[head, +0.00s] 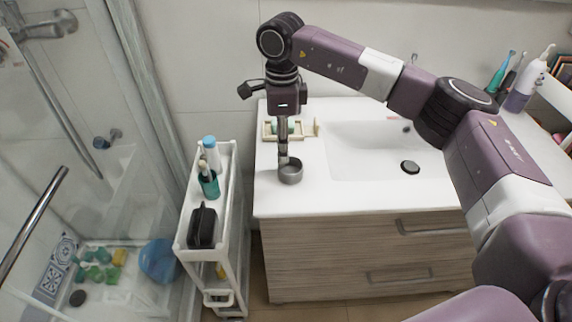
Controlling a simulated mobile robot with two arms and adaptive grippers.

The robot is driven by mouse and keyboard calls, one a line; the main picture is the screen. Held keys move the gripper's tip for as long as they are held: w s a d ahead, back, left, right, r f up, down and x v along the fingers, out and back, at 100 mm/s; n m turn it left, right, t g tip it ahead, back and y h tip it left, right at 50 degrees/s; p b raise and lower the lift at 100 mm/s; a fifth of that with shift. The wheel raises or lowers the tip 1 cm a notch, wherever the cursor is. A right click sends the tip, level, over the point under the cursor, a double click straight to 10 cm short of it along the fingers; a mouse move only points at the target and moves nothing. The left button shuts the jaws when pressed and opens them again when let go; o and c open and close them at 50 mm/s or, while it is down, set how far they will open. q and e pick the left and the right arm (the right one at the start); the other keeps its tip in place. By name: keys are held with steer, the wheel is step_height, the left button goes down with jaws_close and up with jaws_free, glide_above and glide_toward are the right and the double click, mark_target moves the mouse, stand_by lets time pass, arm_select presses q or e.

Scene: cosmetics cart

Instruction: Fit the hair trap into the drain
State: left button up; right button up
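A small grey, round, cup-like piece (291,174), which looks like the hair trap, is at the front left of the white counter. My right gripper (284,160) points down from above, its fingertips at the piece's rim. The fingers show as one narrow dark bar, so I cannot tell whether they are shut on the rim. I also cannot tell whether the piece rests on the counter or hangs just above it. A dark round drain (410,167) lies in the white sink basin to the right. My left gripper is out of view.
A beige tray (268,137) with small items stands behind the grey piece. A white cart (238,215) with bottles and a black bag is left of the vanity. Toothbrushes and a white bottle (532,78) stand at the right. The basin floor is otherwise clear.

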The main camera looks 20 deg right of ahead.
mark_target(292, 173)
step_height(292, 173, down, 3)
steer(key=shift+s+d+f+p, duration=0.1)
steer(key=shift+d+f+p, duration=0.05)
steer(key=shift+p, duration=0.25)
steer(key=shift+c, duration=0.2)
jaws_close()
